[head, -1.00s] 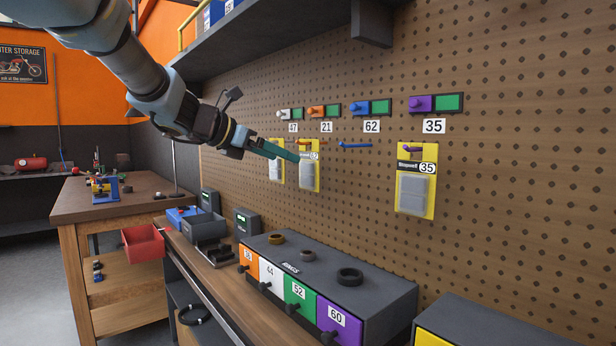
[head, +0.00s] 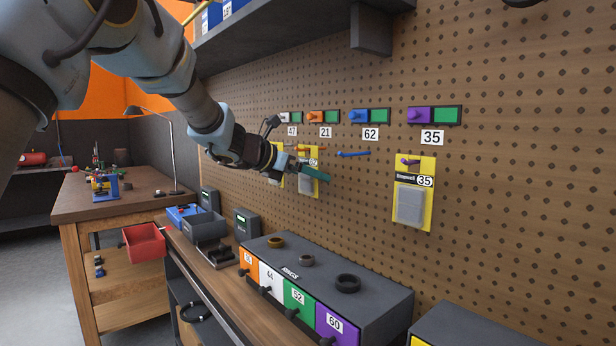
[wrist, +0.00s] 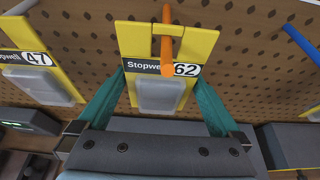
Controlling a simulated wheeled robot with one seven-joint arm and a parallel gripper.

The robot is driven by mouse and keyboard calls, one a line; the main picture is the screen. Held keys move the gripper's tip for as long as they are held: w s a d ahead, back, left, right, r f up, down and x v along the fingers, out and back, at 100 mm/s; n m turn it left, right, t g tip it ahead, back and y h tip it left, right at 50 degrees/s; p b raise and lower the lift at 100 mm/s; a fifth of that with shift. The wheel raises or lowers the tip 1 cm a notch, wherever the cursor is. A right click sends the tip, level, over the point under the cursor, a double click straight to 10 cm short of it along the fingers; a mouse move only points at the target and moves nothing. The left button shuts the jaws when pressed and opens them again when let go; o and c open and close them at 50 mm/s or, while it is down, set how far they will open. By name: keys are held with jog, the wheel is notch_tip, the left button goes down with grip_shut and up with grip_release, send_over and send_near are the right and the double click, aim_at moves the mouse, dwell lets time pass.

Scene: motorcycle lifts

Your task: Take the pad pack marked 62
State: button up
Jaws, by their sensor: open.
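The pad pack marked 62 (wrist: 160,95) is a yellow card with a clear grey blister. It hangs on an orange peg (wrist: 167,45), the one under the 21 sign in the head view. My gripper (wrist: 158,76) is open, with a green finger on each side of the pack's lower part. Whether the fingers touch it, I cannot tell. In the head view, my gripper (head: 316,173) partly covers the pack (head: 305,184). The blue peg (head: 353,154) under the 62 sign (head: 370,133) is empty.
A yellow pack marked 47 (wrist: 38,75) hangs close on the left. The pack marked 35 (head: 412,205) hangs on a purple peg further right. Below stands a grey drawer unit (head: 375,300) with rings on top. A shelf (head: 290,40) juts out above.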

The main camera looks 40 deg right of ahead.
jog(key=shift+c, duration=0.2)
jog(key=c, duration=1.1)
jog(key=shift+r, duration=0.1)
jog(key=shift+c, duration=0.2)
